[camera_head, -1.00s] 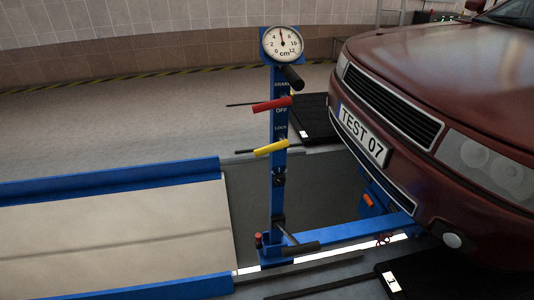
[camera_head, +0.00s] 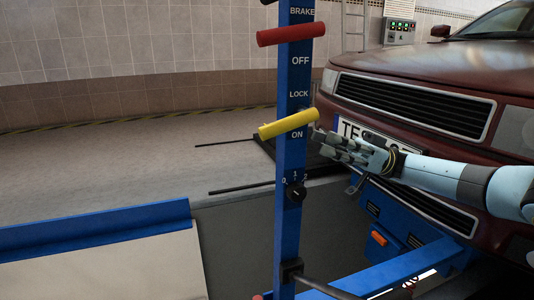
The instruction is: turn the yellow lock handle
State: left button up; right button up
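The yellow lock handle (camera_head: 289,123) sits on the blue post (camera_head: 290,165), between the LOCK and ON labels. It lies across the post, its left end lower than its right end. My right gripper (camera_head: 319,143) comes in from the right, with its fingertips just right of the post and a little below the handle's right end. It holds nothing that I can see, and I cannot tell contact with the handle or how wide the fingers are apart. My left gripper is not in view.
A red handle (camera_head: 291,34) is higher on the same post, and a black knob (camera_head: 296,192) is below. The red car (camera_head: 425,70) stands close behind my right arm. A blue-edged ramp (camera_head: 95,229) is at the lower left. The floor left of the post is open.

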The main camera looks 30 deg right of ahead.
aim_at(292, 129)
jog(key=shift+g, duration=0.4)
jog(key=x, duration=1.1)
jog(key=shift+s, duration=0.1)
grip_shut()
